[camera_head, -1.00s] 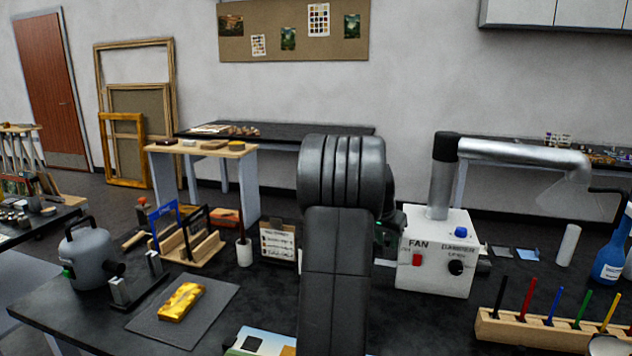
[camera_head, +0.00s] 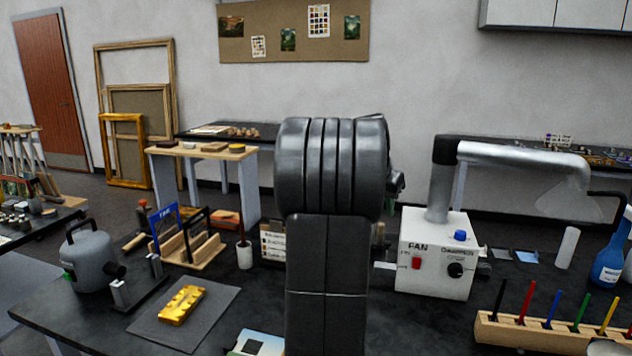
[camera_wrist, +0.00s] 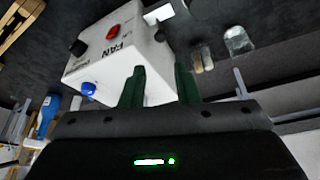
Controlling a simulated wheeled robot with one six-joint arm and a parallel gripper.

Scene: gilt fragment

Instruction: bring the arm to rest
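My arm (camera_head: 328,250) rises in the middle of the head view, its thick dark joint (camera_head: 330,165) raised above the bench. The joint and link hide my gripper there. In the wrist view, my gripper (camera_wrist: 160,82) shows two green fingers standing apart, with no held object visible between them. The white fan box (camera_wrist: 118,52) shows beyond the fingers, tilted in that view. The gilt fragment (camera_head: 182,305) lies on a grey mat (camera_head: 222,308) at the left of the bench, apart from my arm.
The fan box (camera_head: 436,252) with its silver duct (camera_head: 520,155) stands right of my arm. A wooden rack of coloured tools (camera_head: 550,331) is at the front right. A grey canister (camera_head: 88,255) and a wooden holder (camera_head: 190,250) stand at the left.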

